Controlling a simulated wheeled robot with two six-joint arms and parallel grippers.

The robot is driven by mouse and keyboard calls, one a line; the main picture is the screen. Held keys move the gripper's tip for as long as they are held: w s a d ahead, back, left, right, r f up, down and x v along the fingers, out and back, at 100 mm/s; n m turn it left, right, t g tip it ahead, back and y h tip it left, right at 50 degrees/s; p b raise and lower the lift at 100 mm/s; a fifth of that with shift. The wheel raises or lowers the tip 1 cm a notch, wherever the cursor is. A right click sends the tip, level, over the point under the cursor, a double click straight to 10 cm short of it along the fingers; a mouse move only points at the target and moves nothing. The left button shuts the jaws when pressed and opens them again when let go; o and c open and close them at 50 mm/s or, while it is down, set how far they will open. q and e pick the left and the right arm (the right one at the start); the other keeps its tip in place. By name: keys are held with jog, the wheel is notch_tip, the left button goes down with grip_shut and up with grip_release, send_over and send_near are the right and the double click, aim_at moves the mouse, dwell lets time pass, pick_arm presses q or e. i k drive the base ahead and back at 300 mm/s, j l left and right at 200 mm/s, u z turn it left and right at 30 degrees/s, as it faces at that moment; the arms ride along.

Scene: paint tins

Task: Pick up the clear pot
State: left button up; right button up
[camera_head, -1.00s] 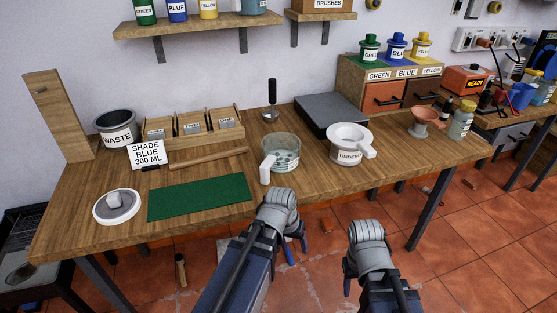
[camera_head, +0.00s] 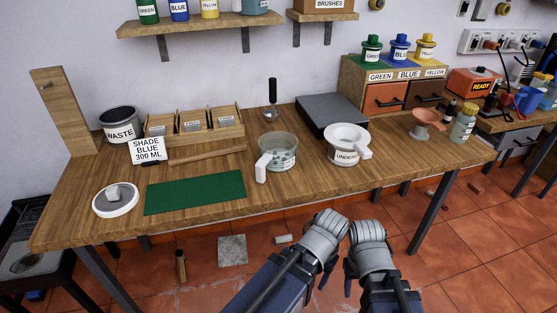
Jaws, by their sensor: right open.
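The clear pot (camera_head: 281,148) is a see-through round vessel with a white handle (camera_head: 262,168) at its front left. It stands upright near the middle of the wooden bench (camera_head: 310,184), with pale pieces or marks showing inside. My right gripper (camera_head: 350,278) hangs low in front of the bench, below and to the right of the pot, open and apart from everything. My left gripper (camera_head: 326,272) is close beside it on the left. Its fingers are mostly hidden by its own wrist, so its opening does not show. Neither gripper touches the pot.
A white pot marked UNDER (camera_head: 346,157) stands just right of the clear pot. A grey slab (camera_head: 332,113) lies behind, and a green mat (camera_head: 195,193) lies to the left. The SHADE BLUE card (camera_head: 147,151) stands further left. The bench's front edge separates my grippers from these.

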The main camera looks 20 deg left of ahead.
aim_at(277, 149)
jog(key=l+u, duration=0.3)
jog(key=l, duration=0.55)
jog(key=k+l+u, duration=0.1)
jog(key=l+u, duration=0.2)
jog(key=l, duration=0.55)
